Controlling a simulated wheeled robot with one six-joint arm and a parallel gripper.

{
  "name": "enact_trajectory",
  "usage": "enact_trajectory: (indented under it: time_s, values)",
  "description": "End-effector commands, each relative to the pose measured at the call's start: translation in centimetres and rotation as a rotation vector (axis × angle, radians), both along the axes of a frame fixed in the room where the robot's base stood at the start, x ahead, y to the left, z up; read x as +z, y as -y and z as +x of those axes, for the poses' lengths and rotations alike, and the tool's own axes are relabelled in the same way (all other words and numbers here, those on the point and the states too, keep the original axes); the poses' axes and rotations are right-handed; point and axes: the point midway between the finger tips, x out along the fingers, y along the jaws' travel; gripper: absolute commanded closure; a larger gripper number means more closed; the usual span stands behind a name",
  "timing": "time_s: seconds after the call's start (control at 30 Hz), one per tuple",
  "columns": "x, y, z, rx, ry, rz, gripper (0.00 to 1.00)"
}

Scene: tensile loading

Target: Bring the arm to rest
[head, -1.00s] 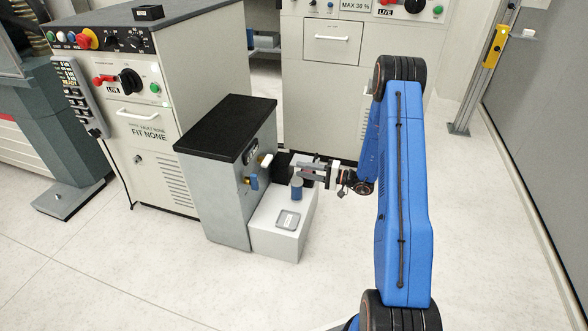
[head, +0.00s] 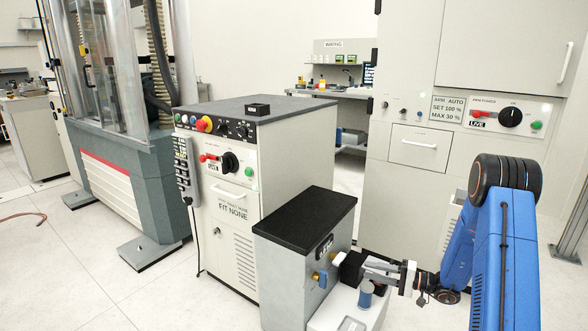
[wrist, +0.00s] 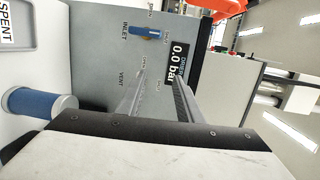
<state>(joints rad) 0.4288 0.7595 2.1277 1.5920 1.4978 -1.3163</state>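My arm (head: 505,245) is blue and reaches in from the right in the head view. My gripper (head: 370,270) is in front of the grey cabinet with the black top. In the wrist view its two fingers (wrist: 158,80) stand apart with nothing between them, pointing at the cabinet's panel. A blue cylinder with a pale end (head: 366,294) stands on a low white block (head: 335,312) just below the gripper. The cylinder also shows in the wrist view (wrist: 42,103), left of the fingers and apart from them.
The grey cabinet (head: 290,270) carries valve handles; its panel reads 0.0 bar. A blue inlet handle (wrist: 147,32) is near my fingertips. A beige console (head: 240,225) stands behind left, a tall beige cabinet (head: 410,215) behind the gripper. Open floor (head: 60,265) lies at the left.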

Motion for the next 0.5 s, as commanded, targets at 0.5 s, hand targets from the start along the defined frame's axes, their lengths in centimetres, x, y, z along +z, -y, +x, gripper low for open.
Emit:
enact_trajectory:
  time_s: [0.5]
  values:
    - [11.4,-8.0,-10.1,0.323,-0.112,-0.236,0.67]
